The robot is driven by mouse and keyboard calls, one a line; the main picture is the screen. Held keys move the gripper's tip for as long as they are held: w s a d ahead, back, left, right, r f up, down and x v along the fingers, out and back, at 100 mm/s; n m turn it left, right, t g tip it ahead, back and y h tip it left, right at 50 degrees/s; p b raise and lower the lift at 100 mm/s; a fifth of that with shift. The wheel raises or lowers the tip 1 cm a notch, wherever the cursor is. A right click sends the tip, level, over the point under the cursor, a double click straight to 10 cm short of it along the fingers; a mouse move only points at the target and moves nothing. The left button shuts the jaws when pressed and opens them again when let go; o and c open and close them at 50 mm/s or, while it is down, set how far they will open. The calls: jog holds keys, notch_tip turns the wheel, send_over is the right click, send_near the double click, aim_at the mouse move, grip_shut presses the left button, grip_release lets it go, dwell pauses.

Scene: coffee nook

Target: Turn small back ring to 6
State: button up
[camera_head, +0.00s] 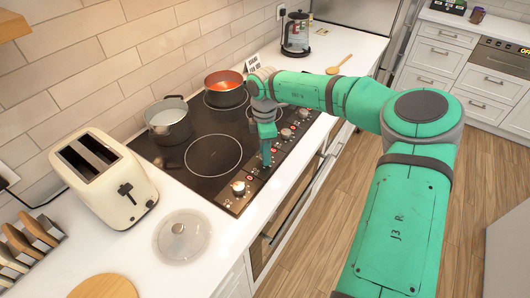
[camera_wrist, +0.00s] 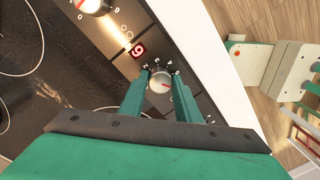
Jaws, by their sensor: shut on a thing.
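A row of control knobs runs along the front edge of the black cooktop (camera_head: 200,188). My gripper (camera_head: 266,160) points down over this row, with its fingers shut on one silver knob (camera_wrist: 159,81). In the wrist view the green fingers (camera_wrist: 148,90) sit on either side of that knob, which has a red pointer mark and a ring of small marks around it. Beside it a red lit display (camera_wrist: 138,50) shows one digit, 6 or 9; I cannot tell which. The fingers hide this knob in the head view. Another silver knob (camera_head: 238,187) stands nearer the toaster.
A grey pot (camera_head: 168,120) and an orange-filled pan (camera_head: 224,88) stand on the cooktop. A cream toaster (camera_head: 105,180) and a glass lid (camera_head: 183,236) are at the left. A glass jug (camera_head: 296,35) and wooden spoon (camera_head: 339,65) lie beyond my arm.

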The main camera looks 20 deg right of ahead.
jog(key=o, duration=1.1)
jog(key=shift+c, duration=0.2)
jog(key=shift+r, duration=0.1)
notch_tip(320, 180, up, 11)
jog(key=shift+w, duration=0.25)
jog(key=shift+f, duration=0.2)
